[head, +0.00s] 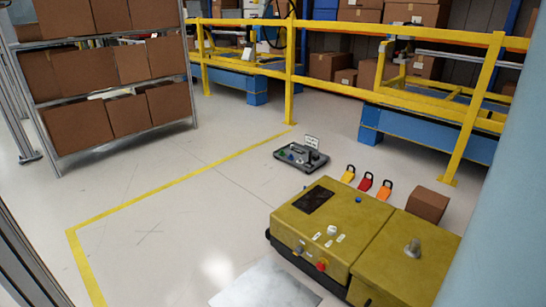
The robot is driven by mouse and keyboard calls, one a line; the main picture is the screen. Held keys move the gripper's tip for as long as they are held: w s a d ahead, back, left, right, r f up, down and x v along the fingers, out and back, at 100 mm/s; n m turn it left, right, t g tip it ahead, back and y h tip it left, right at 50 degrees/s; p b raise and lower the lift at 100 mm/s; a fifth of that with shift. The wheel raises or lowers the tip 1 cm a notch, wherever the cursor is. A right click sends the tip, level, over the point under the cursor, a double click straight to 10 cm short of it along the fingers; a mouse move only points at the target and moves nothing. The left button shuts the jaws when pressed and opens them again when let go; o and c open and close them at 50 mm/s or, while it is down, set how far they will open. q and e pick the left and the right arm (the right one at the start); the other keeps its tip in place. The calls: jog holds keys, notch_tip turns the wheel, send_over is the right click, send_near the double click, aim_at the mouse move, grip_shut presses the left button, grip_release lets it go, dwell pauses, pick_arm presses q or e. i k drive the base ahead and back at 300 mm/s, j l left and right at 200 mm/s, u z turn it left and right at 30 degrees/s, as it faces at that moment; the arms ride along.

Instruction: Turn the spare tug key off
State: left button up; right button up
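A dark grey dashboard module (301,157) lies on the floor near the middle, with small blue and green parts and a white sign (311,142) standing on it. Its key is too small to make out. An olive-yellow tug (375,238) stands at the lower right. Its top carries a white knob (332,230), a blue button, small labels and a grey metal knob (412,248). A red button (321,265) sits on its near side. I cannot tell any key's position. Neither of my grippers is in view.
Yellow (348,173), red (365,182) and orange (384,190) tags and a brown box (428,204) are beyond the tug. A carton shelf (110,80) stands left; yellow railings (290,70) run behind. The floor between the shelf and module is clear.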

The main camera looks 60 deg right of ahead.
aim_at(299, 250)
jog(key=i+z, duration=0.7)
jog(key=i+j+z, duration=0.35)
jog(key=i+z, duration=0.3)
jog(key=z, duration=0.2)
jog(key=i+j+z, duration=0.1)
jog(key=i+z, duration=0.2)
jog(key=z, duration=0.15)
jog(key=i+j+z, duration=0.2)
jog(key=z, duration=0.3)
jog(key=i+j+z, duration=0.3)
jog(key=z, duration=0.15)
